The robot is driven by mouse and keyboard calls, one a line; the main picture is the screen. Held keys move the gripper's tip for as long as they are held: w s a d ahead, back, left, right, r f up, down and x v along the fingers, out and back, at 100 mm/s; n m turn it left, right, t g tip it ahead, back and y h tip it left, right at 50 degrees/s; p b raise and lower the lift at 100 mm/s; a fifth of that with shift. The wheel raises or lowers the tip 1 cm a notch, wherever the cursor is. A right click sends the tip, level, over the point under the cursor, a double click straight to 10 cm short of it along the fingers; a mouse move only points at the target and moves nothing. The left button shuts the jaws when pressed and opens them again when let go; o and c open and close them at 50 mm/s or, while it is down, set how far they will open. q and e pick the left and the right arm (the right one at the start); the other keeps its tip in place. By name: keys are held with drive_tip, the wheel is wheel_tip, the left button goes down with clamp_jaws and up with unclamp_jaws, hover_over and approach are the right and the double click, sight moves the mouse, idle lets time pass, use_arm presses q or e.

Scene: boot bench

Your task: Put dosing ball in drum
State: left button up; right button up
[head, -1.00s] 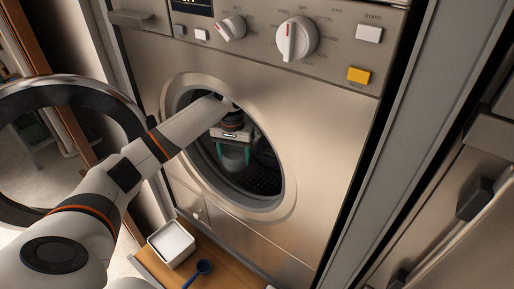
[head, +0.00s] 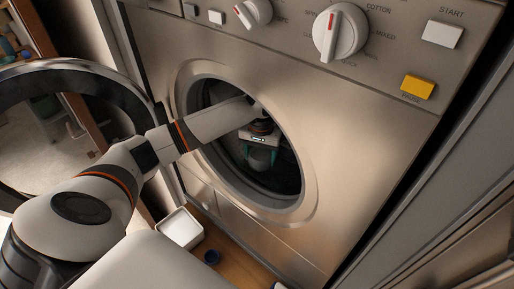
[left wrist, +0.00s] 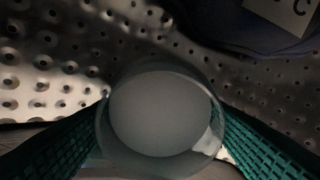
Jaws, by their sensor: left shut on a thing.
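The dosing ball (left wrist: 158,115) is a round, translucent whitish cup. It sits between the teal fingers of my left gripper (left wrist: 160,130) in the left wrist view, and the fingers are shut on it. In the head view my left gripper (head: 262,158) is inside the drum opening with the pale ball (head: 260,160) between its fingers. The perforated metal drum (left wrist: 60,50) shows around the ball in the left wrist view. In the head view the drum's inside (head: 285,178) is dark. I cannot tell whether the ball touches the drum wall. My right gripper is not in view.
The round door (head: 100,70) stands open at the left. The door opening's rim (head: 308,200) surrounds my left arm closely. A dark cloth (left wrist: 250,30) with a pale label lies in the drum.

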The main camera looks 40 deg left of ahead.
use_arm(q)
drive_tip(key=shift+w+a+f, duration=0.45)
drive_tip(key=shift+w+a, duration=0.15)
drive_tip(key=o, duration=0.6)
drive_tip(key=shift+s+d, duration=0.15)
drive_tip(key=o, duration=0.3)
drive_tip(key=shift+s+d+r, duration=0.2)
drive_tip(key=shift+d+r, duration=0.05)
drive_tip(key=shift+o, duration=0.3)
drive_tip(key=shift+s+d+r, duration=0.2)
drive_tip(key=shift+d, duration=0.1)
drive_tip(key=shift+a, duration=0.1)
drive_tip(key=shift+w+a, duration=0.15)
drive_tip(key=shift+w, duration=0.05)
drive_tip(key=shift+w+a+r, duration=0.1)
drive_tip(key=shift+r, duration=0.15)
wheel_tip(320, 180, up, 7)
drive_tip(key=b, duration=0.2)
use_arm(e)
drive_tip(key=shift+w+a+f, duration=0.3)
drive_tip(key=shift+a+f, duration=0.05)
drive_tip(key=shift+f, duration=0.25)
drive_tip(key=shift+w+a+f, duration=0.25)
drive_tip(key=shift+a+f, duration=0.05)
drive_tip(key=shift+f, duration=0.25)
